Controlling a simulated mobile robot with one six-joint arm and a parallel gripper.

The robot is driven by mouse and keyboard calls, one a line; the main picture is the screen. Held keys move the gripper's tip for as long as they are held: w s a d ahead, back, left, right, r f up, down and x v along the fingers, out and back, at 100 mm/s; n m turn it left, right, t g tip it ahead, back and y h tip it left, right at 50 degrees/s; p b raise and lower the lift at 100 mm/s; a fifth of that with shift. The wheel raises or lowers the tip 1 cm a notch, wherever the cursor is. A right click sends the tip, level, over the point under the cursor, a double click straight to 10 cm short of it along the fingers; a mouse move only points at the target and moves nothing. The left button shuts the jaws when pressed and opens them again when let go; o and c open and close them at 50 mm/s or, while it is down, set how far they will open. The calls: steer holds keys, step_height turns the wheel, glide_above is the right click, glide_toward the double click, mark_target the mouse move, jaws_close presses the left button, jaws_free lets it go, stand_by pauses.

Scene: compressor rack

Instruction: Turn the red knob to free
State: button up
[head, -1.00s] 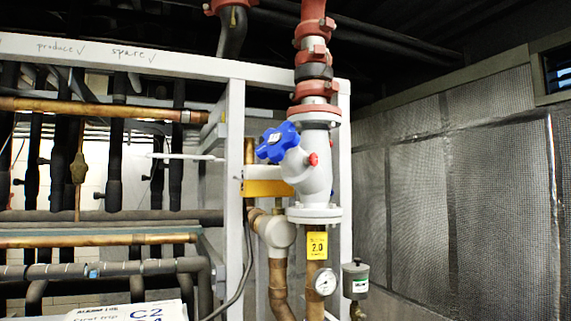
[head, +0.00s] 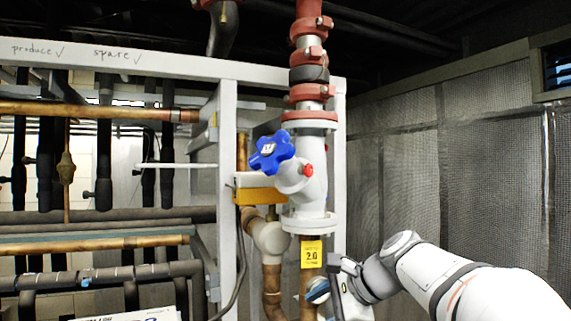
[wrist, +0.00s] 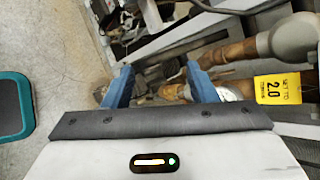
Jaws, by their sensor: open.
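My gripper (head: 318,290) is low in the head view, well below the red knob, near the yellow "2.0" tag (head: 311,254). In the wrist view my gripper (wrist: 160,84) shows two blue fingers set wide apart, with nothing held between them. The red knob is not in the wrist view.
Copper pipe (wrist: 228,54) and white rack bars (wrist: 170,35) lie beyond the fingers. A yellow block (head: 258,196) sits left of the valve. A teal-edged dark object (wrist: 12,105) is on the floor at left. The mesh-covered wall (head: 480,180) stands at right.

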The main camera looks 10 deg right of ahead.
steer(key=w+d+r+m+t+y+p, duration=0.1)
steer(key=w+d+r+m+t+y, duration=0.2)
steer(key=r, duration=0.5)
steer(key=w+d+r+m+p, duration=0.1)
steer(key=w+r+m+p, duration=0.1)
steer(key=w+r, duration=0.35)
steer(key=m+t+y+p, duration=0.2)
steer(key=m+t+y, duration=0.1)
steer(key=m, duration=0.1)
glide_toward(311, 169)
steer(key=w, duration=0.1)
steer(key=p+x, duration=0.1)
steer(key=x, duration=0.6)
steer(key=shift+a+p, duration=0.35)
steer(key=shift+a, duration=0.05)
steer(key=shift+c, duration=0.3)
steer(key=shift+s+n, duration=0.1)
steer(key=shift+n, duration=0.2)
steer(key=c, duration=0.9)
